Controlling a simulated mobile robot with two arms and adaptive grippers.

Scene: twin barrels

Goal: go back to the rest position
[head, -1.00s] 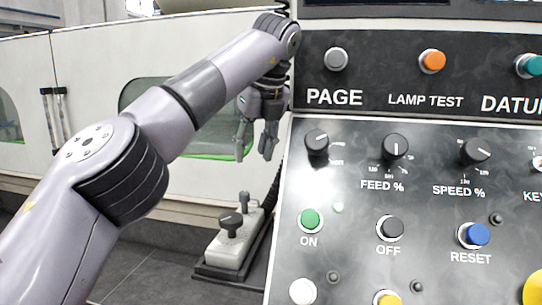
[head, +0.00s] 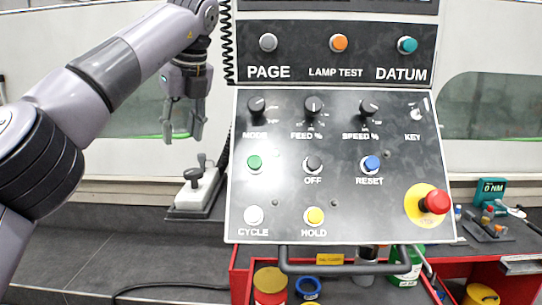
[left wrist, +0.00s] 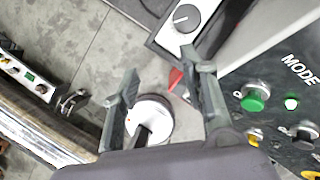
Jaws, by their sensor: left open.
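My left gripper (head: 183,128) hangs with its fingers pointing down, to the left of the sloped control panel (head: 334,228). Its fingers are apart with nothing between them, and it appears clear of the panel. In the left wrist view the open fingers (left wrist: 162,68) show above a grey floor, with a white round knob base beyond them. The panel's green button (left wrist: 254,98) is to their right. My right gripper is in neither view.
A pale box with dark knobs (head: 197,188) stands left of the panel, below my left gripper. A red emergency button (head: 436,201) sits at the panel's right. A red cart (head: 240,270) with cans and tools is below. Dark floor lies at lower left.

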